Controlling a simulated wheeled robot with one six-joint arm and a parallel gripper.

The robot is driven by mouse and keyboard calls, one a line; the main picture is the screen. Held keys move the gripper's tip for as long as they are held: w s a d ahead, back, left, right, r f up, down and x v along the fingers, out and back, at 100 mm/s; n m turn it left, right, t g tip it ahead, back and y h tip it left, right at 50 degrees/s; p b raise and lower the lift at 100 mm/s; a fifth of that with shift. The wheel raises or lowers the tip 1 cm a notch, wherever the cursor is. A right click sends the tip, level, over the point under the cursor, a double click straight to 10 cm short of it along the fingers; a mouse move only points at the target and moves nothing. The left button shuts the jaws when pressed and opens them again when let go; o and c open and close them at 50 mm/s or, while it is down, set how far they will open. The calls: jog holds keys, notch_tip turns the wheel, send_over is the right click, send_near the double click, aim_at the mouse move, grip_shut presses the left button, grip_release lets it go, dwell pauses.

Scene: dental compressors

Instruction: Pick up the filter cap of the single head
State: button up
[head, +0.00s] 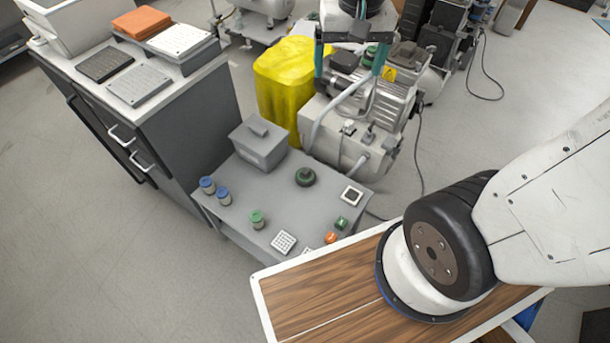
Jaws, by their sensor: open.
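The nearest compressor (372,110), a pale tank with a finned motor, stands behind the small grey table. My gripper (348,68) hangs over its top at the upper middle of the head view, with its teal fingers wide apart. Between and behind the fingers show a dark block (344,61) and a small dark green part (370,56) on the compressor. I cannot tell for sure which of these is the filter cap of the single head, or how far above it the fingertips are. A dark green round cap (305,176) lies on the table.
The grey table (240,196) carries a grey box (258,143), blue and green jars and small blocks. A yellow container (290,78) stands left of the compressor. More compressors stand behind. A dark cabinet (190,118) is at left; a wooden top (330,295) is in front.

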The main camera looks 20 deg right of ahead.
jog(key=w+f+m, duration=0.2)
jog(key=w+f, duration=0.5)
jog(key=m+g, duration=0.1)
jog(key=m, duration=0.5)
send_over(305, 171)
jog(key=f, duration=3.8)
jog(key=shift+w+f, duration=0.2)
jog(key=shift+w, duration=0.1)
jog(key=f, duration=0.8)
jog(key=shift+s+f, duration=0.25)
jog(key=c, duration=1.1)
